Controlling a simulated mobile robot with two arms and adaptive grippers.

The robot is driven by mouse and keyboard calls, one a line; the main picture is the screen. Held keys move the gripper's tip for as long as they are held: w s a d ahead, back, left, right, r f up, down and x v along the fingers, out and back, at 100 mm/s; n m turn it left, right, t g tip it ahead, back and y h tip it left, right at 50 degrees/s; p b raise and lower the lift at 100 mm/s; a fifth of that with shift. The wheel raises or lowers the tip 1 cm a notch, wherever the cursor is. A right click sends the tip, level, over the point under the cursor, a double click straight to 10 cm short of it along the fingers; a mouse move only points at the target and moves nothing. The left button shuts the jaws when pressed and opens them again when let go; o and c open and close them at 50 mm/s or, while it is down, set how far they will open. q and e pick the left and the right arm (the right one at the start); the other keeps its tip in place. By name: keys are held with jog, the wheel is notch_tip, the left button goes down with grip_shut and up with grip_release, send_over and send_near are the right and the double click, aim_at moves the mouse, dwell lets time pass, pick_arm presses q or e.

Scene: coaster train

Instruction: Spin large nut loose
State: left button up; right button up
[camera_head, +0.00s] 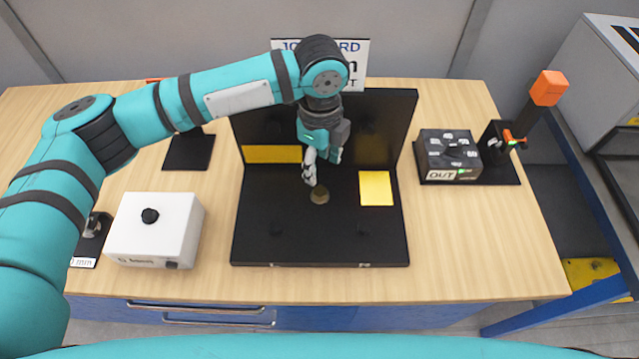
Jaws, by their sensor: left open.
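A small brownish nut (320,196) sits on the flat part of a black board (330,243) in the middle of the table. My left gripper (320,172) points down from above, its fingertips close over the nut and a little behind it. The gripper is open. Whether a finger touches the nut cannot be told. The arm hides part of the board's upright back panel. My right gripper is not in view.
A yellow square (376,188) lies on the board right of the nut. A white box (155,230) stands left. A black dial box (447,156) and an orange-tipped lever (547,88) stand right. Bare wooden table (460,250) shows at the front right.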

aim_at(320, 191)
pick_arm(q)
notch_tip(320, 191, down, 8)
jog(key=shift+r+p, duration=0.1)
jog(key=shift+p, duration=0.55)
jog(key=shift+f, duration=0.65)
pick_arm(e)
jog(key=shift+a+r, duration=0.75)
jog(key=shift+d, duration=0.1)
pick_arm(q)
jog(key=shift+c, duration=0.7)
grip_shut()
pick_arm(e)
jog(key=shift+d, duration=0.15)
